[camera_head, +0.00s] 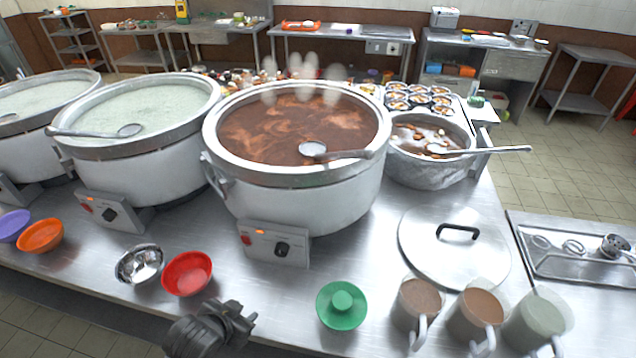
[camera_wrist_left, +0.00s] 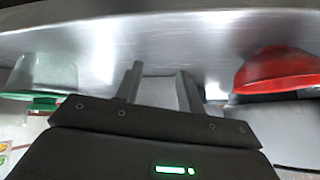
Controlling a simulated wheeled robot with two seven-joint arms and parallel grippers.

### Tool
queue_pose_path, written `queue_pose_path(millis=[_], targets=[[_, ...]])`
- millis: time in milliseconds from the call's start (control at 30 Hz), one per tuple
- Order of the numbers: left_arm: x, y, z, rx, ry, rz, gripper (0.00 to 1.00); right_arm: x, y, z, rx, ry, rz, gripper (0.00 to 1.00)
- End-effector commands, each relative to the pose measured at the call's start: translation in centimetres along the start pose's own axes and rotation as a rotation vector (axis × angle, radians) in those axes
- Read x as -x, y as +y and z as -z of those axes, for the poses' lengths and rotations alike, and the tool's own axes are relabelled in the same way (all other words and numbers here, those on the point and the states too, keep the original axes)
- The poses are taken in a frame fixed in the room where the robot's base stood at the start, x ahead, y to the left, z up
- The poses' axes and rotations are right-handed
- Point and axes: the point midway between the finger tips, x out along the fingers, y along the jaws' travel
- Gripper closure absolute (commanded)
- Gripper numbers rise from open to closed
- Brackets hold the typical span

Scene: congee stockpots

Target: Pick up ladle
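A metal ladle (camera_head: 312,150) lies across the right rim of the middle stockpot (camera_head: 225,128) of brown congee. A second ladle (camera_head: 129,130) rests on the left rim of the pale congee pot (camera_head: 85,138). A third ladle (camera_head: 470,150) lies over the smaller metal pot (camera_head: 440,172) at right, handle pointing right. My left gripper (camera_head: 245,316) is low at the table's front edge, well apart from the ladles. In the left wrist view its two fingers (camera_wrist_left: 158,88) are spread with nothing between them. My right gripper is not in view.
Near my left gripper are a red bowl (camera_head: 187,274), a metal bowl (camera_head: 139,265) and a green lidded item (camera_head: 342,306). Several mugs (camera_head: 416,302) stand front right by a pot lid (camera_head: 455,262). Heater control boxes (camera_head: 275,245) jut from the pots.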

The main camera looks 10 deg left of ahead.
Motion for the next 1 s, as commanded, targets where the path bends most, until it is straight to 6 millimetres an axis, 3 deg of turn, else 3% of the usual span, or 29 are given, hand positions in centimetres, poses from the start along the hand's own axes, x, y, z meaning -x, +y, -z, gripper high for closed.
queue_pose_path(millis=[33, 167, 300, 400, 500, 633, 800, 1000], targets=[[0.2, -0.6, 3.3, -0.048, 0.084, 0.008, 0.61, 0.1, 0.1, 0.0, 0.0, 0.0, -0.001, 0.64], [2.0, -1.2, 12.1, -0.196, 0.328, 0.017, 0.61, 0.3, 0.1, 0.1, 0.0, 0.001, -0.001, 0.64], [6.5, -0.6, 22.1, -0.418, 0.631, 0.018, 0.61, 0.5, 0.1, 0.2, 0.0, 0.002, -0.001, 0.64], [10.6, 0.7, 27.6, -0.596, 0.825, 0.01, 0.61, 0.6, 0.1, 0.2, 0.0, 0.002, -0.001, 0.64], [13.8, 2.0, 30.6, -0.742, 0.955, -0.003, 0.61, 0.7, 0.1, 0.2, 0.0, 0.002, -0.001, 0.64], [16.1, 3.0, 32.2, -0.858, 1.042, -0.017, 0.61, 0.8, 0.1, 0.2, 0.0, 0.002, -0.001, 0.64], [16.9, 3.5, 32.6, -0.902, 1.07, -0.025, 0.61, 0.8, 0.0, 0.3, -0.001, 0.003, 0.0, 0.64], [16.0, 4.2, 34.1, -0.893, 1.07, -0.027, 0.61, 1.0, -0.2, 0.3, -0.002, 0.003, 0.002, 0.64]])
